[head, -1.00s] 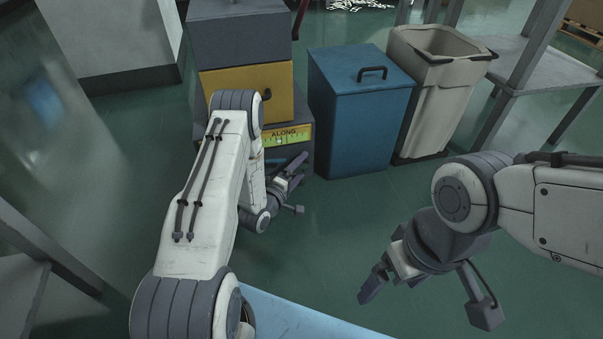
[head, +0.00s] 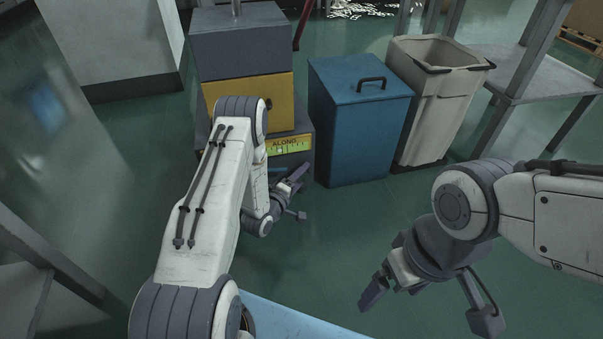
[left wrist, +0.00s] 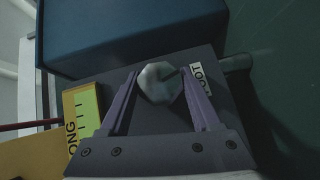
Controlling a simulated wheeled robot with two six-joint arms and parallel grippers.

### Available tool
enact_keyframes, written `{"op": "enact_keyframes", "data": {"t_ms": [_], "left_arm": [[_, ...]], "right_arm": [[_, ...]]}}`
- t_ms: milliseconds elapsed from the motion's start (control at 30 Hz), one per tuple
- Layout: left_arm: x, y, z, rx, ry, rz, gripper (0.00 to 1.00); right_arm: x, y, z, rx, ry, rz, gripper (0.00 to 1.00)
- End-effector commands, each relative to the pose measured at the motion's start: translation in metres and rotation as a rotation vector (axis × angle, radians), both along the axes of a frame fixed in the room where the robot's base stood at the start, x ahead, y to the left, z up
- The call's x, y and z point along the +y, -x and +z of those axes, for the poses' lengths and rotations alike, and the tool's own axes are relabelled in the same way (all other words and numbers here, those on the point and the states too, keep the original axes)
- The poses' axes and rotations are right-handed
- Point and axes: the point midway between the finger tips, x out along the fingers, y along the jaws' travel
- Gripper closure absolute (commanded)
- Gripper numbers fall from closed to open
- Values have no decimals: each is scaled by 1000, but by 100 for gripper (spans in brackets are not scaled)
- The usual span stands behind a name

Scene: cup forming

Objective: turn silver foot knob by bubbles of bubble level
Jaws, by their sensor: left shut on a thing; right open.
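The silver foot knob (left wrist: 159,82) sits between the fingers of my left gripper (left wrist: 157,80) in the left wrist view, and the jaws are shut on it. A label reading "OOT" (left wrist: 201,79) is beside it, partly hidden by a finger. The bubble level (head: 287,145) is a yellow-green strip marked "ALONG" on the dark machine base in the head view; it also shows in part in the left wrist view (left wrist: 86,108). A pale bubble shows near its middle. My left gripper (head: 298,186) is low in front of the base. My right gripper (head: 420,300) is open and empty.
The machine has a yellow block (head: 275,101) below a grey one (head: 240,45). A blue lidded bin (head: 360,130) and a beige bin (head: 432,105) stand to its right. Green floor is clear in front of the bins.

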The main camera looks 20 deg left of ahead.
Motion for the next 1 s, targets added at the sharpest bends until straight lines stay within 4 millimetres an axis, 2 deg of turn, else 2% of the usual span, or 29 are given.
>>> {"op": "enact_keyframes", "data": {"t_ms": [33,500,800,1000], "left_arm": [[-1,1,6,18,-23,-1,91],[-2,1,9,248,-361,-4,91],[-3,1,7,406,-598,-4,92],[-3,0,6,512,-753,-4,91]], "right_arm": [[0,0,14,0,0,0,6],[0,0,96,0,0,0,6],[0,0,134,0,0,0,6],[0,0,152,0,0,0,6]]}}
